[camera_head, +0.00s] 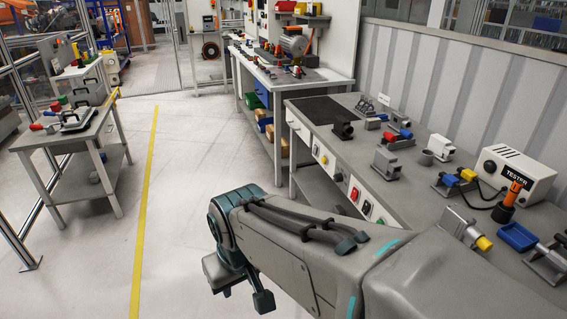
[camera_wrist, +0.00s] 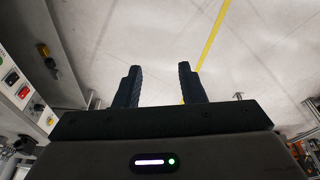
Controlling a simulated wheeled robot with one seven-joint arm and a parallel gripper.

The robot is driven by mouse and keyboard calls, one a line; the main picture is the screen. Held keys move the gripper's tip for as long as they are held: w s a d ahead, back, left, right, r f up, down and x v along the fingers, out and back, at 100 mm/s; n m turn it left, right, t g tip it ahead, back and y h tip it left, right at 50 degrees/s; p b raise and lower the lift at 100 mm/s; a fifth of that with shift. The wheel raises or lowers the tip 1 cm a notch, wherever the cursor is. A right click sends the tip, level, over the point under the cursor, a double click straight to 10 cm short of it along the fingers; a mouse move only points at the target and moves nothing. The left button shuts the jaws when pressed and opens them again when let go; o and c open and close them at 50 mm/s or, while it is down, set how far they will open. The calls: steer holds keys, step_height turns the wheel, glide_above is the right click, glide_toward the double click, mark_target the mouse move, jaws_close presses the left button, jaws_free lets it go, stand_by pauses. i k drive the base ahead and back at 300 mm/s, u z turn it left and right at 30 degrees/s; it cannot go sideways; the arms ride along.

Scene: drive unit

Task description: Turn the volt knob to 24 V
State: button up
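My gripper (camera_wrist: 161,75) is open and empty in the wrist view, its two dark fingers apart above the pale floor. In the head view my arm reaches out in front of the bench. No volt label or voltage reading can be made out. A front panel (camera_head: 338,177) with small yellow, red and green controls runs along the bench's side. It also shows at the left of the wrist view (camera_wrist: 22,75), apart from my gripper. A black and yellow knob-like part (camera_wrist: 48,60) sits beside it. Which control is the volt knob, and its setting, I cannot tell.
The grey workbench (camera_head: 340,150) carries a white tester box (camera_head: 517,177), a screwdriver-like orange tool (camera_head: 511,196) and several fixtures. A small side table (camera_head: 62,138) stands at the left. The floor (camera_head: 190,150) between them is clear, with a yellow line (camera_head: 146,190).

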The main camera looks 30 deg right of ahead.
mark_target(338, 178)
steer(key=z, duration=0.5)
steer(key=i, duration=0.85)
steer(key=z, duration=0.65)
